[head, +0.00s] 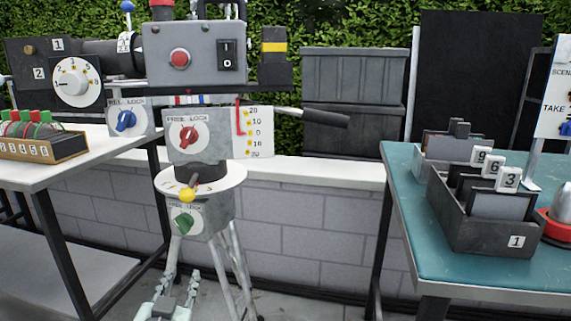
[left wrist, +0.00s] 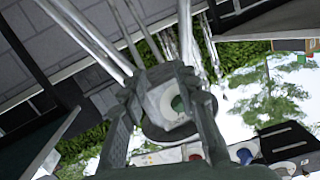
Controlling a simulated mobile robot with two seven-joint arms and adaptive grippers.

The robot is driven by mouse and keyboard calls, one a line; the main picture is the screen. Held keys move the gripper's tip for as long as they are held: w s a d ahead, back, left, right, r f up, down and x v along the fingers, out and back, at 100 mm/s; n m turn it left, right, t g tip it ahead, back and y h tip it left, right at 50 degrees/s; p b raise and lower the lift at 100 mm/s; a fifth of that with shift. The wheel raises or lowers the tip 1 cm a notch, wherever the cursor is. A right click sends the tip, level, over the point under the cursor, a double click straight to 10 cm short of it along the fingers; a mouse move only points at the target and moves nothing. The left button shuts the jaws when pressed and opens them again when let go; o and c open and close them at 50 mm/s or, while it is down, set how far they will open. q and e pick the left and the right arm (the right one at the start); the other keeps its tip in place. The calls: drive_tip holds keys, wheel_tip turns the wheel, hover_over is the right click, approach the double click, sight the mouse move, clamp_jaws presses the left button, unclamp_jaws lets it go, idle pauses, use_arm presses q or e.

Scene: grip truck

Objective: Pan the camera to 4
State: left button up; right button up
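The camera (head: 195,50) is a grey box on a tripod (head: 235,265) in the head view. Below it, a white round plate (head: 225,178) carries a yellow ball marker (head: 187,195); no numbers on it are readable. A green knob (head: 183,221) marked FREE and LOCK sits under the plate, and a red knob (head: 189,135) with the same words sits above. A dark handle (head: 325,118) sticks out right. My left gripper (head: 176,285) is open, low in front of the tripod, below the green knob. The left wrist view shows its fingers apart, with the green knob (left wrist: 178,103) beyond them. My right gripper is not in view.
A white table (head: 75,155) with a small rack (head: 40,140) stands left. A teal table (head: 400,185) with a numbered dark box (head: 480,230) and a red-based light (head: 558,220) stands right. A grey block wall (head: 300,220) is behind the tripod.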

use_arm(q)
drive_tip(key=s+a+f+g+p, duration=0.1)
drive_tip(key=s+f+g, duration=0.35)
drive_tip(key=f, duration=0.45)
drive_tip(key=s+a+f+g, duration=0.2)
drive_tip(key=s+f+g, duration=0.1)
drive_tip(key=s+f, duration=0.4)
drive_tip(key=s+a+f+g, duration=0.1)
drive_tip(key=s+f+g, duration=0.5)
drive_tip(key=s+f, duration=0.5)
drive_tip(key=s, duration=0.3)
drive_tip(key=shift+s+a+f+p, duration=0.3)
drive_tip(key=shift+s+a+p, duration=0.05)
drive_tip(key=shift+s+a, duration=0.05)
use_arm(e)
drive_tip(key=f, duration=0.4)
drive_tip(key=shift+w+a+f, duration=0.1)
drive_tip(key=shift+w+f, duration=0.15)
use_arm(q)
drive_tip(key=shift+o, duration=0.2)
drive_tip(key=shift+w, duration=0.15)
